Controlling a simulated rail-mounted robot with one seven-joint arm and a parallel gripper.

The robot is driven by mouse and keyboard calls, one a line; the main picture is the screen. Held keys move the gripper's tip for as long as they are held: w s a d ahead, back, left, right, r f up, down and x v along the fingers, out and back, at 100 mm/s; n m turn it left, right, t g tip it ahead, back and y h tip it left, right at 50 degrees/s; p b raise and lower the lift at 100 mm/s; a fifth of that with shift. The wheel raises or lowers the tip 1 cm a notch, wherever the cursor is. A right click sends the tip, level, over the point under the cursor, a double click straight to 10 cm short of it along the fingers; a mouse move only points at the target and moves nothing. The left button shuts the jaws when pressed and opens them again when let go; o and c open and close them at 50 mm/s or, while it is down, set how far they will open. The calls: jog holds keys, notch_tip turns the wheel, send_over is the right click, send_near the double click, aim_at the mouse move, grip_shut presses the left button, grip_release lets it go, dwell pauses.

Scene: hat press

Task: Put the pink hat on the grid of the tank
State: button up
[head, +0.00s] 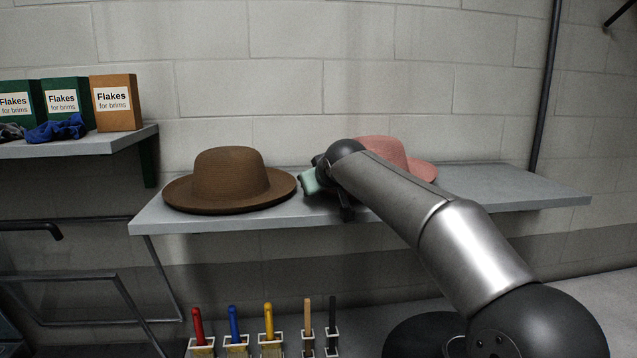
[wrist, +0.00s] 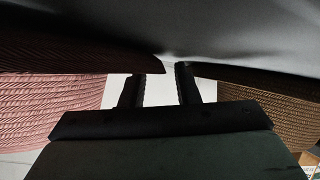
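The pink hat (head: 388,152) sits on the grey wall shelf (head: 482,190), partly hidden behind my arm. In the wrist view the pink hat (wrist: 50,108) fills the left side, and its dark brim edge reaches across the left fingertip toward the gap between the fingers. My gripper (wrist: 161,73) is open, with a clear gap between its two fingers. It is at the shelf between the pink hat and the brown hat; the head view mostly hides it behind my arm. I cannot tell whether a finger touches the brim. I cannot make out the tank or its grid.
A brown hat (head: 230,175) stands on the left of the same shelf, close to my gripper; it also shows in the wrist view (wrist: 262,105). An upper-left shelf (head: 90,146) holds boxes and cloths. Several coloured handles stand in holders below. The shelf's right end is clear.

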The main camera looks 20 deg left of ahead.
jog(key=shift+f, duration=0.15)
dwell(0.3)
jog(key=b+v, duration=0.6)
jog(key=v, duration=1.1)
jog(key=shift+r, duration=0.45)
jog(key=shift+s, duration=0.1)
jog(key=s+d+f+m+g+h, duration=0.1)
jog(key=d+f+h, duration=0.1)
jog(key=d+f, duration=0.45)
jog(key=s+d+f+m+g+h, duration=0.15)
jog(key=d+f, duration=0.25)
jog(key=f, duration=0.5)
jog(key=s+d+f+m+g+h, duration=0.2)
jog(key=s+d+f, duration=0.5)
jog(key=f, duration=0.3)
jog(key=s+d+f+m+g+h, duration=0.1)
jog(key=s+d+f+m+g, duration=0.1)
jog(key=s+d+f, duration=0.6)
notch_tip(320, 180, down, 3)
jog(key=d+m, duration=0.1)
jog(key=d, duration=0.1)
jog(key=shift+s+d+g+h, duration=0.2)
jog(key=shift+d+g+h, duration=0.15)
jog(key=shift+o, duration=0.6)
jog(key=s+d+f+m+g, duration=0.2)
jog(key=s+d+f, duration=0.2)
jog(key=s+f, duration=0.4)
jog(key=s, duration=0.2)
jog(key=shift+s+g, duration=0.3)
jog(key=shift+m, duration=0.25)
